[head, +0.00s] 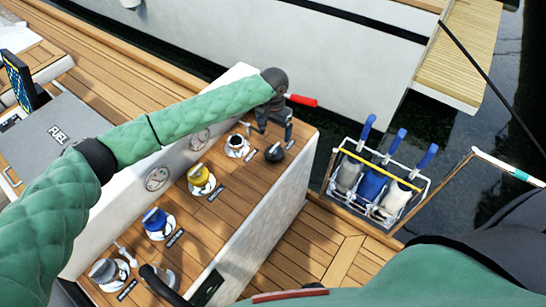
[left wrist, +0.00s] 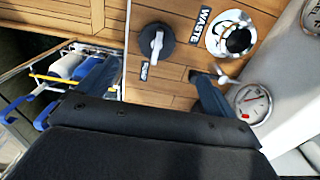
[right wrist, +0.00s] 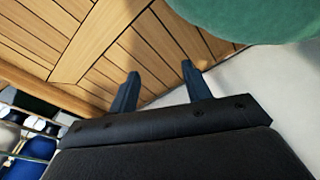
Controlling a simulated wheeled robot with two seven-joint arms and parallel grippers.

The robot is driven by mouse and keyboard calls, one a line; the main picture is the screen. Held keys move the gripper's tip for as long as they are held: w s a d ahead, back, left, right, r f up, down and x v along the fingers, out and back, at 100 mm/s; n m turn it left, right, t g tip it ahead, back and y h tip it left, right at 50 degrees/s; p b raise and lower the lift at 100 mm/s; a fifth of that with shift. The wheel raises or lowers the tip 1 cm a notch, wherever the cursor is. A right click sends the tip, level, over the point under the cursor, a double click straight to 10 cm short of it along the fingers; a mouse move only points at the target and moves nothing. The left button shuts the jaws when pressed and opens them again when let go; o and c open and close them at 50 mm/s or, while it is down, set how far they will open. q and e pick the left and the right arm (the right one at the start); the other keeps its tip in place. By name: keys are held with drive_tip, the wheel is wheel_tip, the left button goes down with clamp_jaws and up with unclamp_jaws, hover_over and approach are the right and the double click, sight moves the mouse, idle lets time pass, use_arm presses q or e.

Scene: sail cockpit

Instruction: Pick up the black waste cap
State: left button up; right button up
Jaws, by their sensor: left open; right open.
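The black waste cap (head: 237,141) sits on a white round fitting at the far end of the wooden console top. In the left wrist view the black cap (left wrist: 238,40) shows at the upper right, beside a label reading WASTE (left wrist: 203,27). My left gripper (head: 275,124) is open and empty over the far end of the console, to the right of the cap. Its fingers (left wrist: 155,88) also show in the left wrist view, with the cap beyond them. My right gripper (right wrist: 160,84) is open and empty above wooden decking in the right wrist view.
A black round switch (head: 274,153) with a pale handle stands right of the cap. Yellow (head: 200,176), blue (head: 155,219) and grey (head: 104,269) caps line the console. A red bar (head: 303,100) shows beside my left wrist.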

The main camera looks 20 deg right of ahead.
sight(275, 147)
use_arm(q)
wheel_tip(275, 147, down, 4)
drive_tip(key=b, duration=0.3)
drive_tip(key=shift+f, duration=0.1)
use_arm(e)
drive_tip(key=w+a+r, duration=0.2)
drive_tip(key=w+r, duration=0.3)
drive_tip(key=r, duration=0.1)
use_arm(q)
drive_tip(key=shift+s+d+f+p, duration=0.1)
drive_tip(key=shift+f+p, duration=0.45)
drive_tip(key=shift+f, duration=0.65)
drive_tip(key=f+p, duration=0.2)
drive_tip(key=f, duration=0.1)
drive_tip(key=shift+s+d+f, duration=0.1)
drive_tip(key=shift+s+f, duration=0.1)
drive_tip(key=shift+f+p, duration=0.35)
drive_tip(key=shift+f, duration=0.5)
drive_tip(key=c, duration=1.2)
use_arm(e)
drive_tip(key=s+d+f, duration=0.3)
drive_tip(key=f, duration=0.4)
drive_tip(key=shift+d+f+t, duration=0.15)
drive_tip(key=shift+f+t, duration=0.05)
drive_tip(key=shift+t, duration=0.1)
